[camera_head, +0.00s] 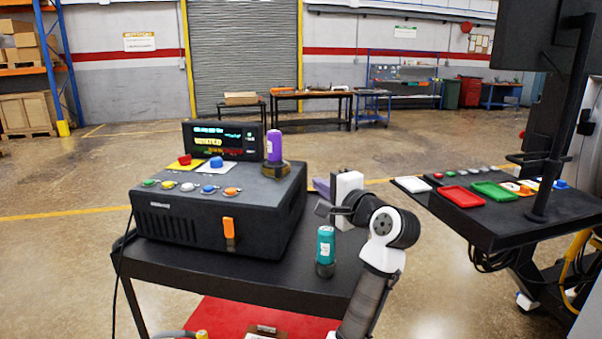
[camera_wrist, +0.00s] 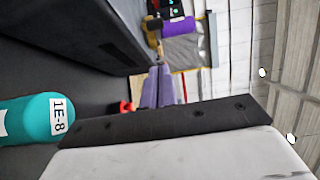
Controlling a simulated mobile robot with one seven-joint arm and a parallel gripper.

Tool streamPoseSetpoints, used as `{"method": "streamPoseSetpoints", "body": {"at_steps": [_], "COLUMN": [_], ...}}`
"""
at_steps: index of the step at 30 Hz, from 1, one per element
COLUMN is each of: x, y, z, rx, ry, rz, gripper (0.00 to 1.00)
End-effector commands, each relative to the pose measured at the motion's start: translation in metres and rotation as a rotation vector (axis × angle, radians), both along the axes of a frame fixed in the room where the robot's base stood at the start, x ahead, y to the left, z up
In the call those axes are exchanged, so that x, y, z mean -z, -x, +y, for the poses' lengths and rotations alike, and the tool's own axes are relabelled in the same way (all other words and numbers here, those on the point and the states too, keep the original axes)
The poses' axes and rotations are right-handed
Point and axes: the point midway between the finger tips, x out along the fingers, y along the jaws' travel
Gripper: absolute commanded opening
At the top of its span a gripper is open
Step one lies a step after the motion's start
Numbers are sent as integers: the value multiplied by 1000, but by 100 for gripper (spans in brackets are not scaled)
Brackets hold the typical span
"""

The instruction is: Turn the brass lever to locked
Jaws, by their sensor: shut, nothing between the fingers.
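I cannot clearly make out a brass lever in either view. The black control box (camera_head: 200,215) stands on a dark cart, with an upright orange handle (camera_head: 228,228) on its front face. A purple cylinder (camera_head: 275,145) stands in a dark brownish holder (camera_head: 276,169) on the box's top right; it also shows in the wrist view (camera_wrist: 179,27). My gripper (camera_head: 320,187) is right of the box, apart from it, partly hidden by my wrist. Its purple fingers (camera_wrist: 159,70) are shut and empty in the wrist view.
A teal cylinder (camera_head: 325,248) stands on the cart (camera_head: 270,283) close below my wrist; it also shows in the wrist view (camera_wrist: 40,118). A small display (camera_head: 222,140) stands behind the box. A second cart (camera_head: 480,222) with coloured trays is at right. Open floor lies between the carts.

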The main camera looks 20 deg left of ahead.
Motion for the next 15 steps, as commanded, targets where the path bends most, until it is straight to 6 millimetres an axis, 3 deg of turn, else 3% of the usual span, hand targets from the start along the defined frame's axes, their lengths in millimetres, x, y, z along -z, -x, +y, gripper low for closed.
{"method": "streamPoseSetpoints", "body": {"at_steps": [3,7,11,15], "x": [-6,-4,-2,-1], "y": [-25,-36,-42,-54], "z": [-13,-19,-11,10], "rx": [-69,-113,-122,-123], "ry": [-9,-22,-25,-24], "rz": [6,-1,-5,-4], "gripper": [0,0,0,0]}}
